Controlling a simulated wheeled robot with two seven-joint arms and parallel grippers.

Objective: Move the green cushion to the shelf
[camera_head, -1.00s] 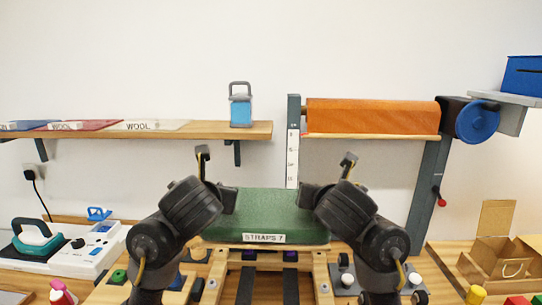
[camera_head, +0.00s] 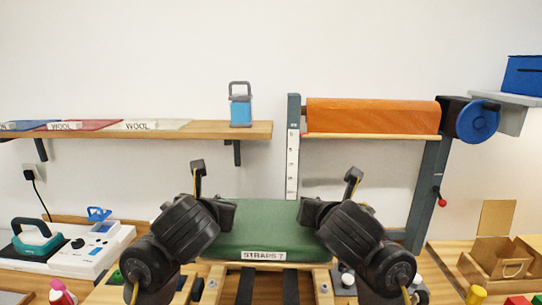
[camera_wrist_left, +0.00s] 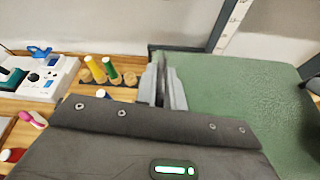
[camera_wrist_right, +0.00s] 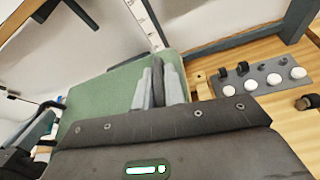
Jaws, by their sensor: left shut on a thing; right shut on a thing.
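The green cushion (camera_head: 265,226) carries a white label reading "STRAPS 7" on its front edge. It is held level between my two grippers in the head view, above a wooden frame with dark straps. My left gripper (camera_head: 232,214) is shut on the cushion's left side. My right gripper (camera_head: 303,213) is shut on its right side. The cushion also shows in the left wrist view (camera_wrist_left: 235,95) and the right wrist view (camera_wrist_right: 105,95), with the fingers at its edge. The wooden shelf (camera_head: 200,130) is on the wall at the upper left.
A blue lantern-like item (camera_head: 240,108) stands near the shelf's right end, with labelled fabric swatches (camera_head: 150,125) further left. A grey post (camera_head: 293,145) and orange roll (camera_head: 372,115) stand right of the shelf. A cardboard box (camera_head: 497,258) sits at right.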

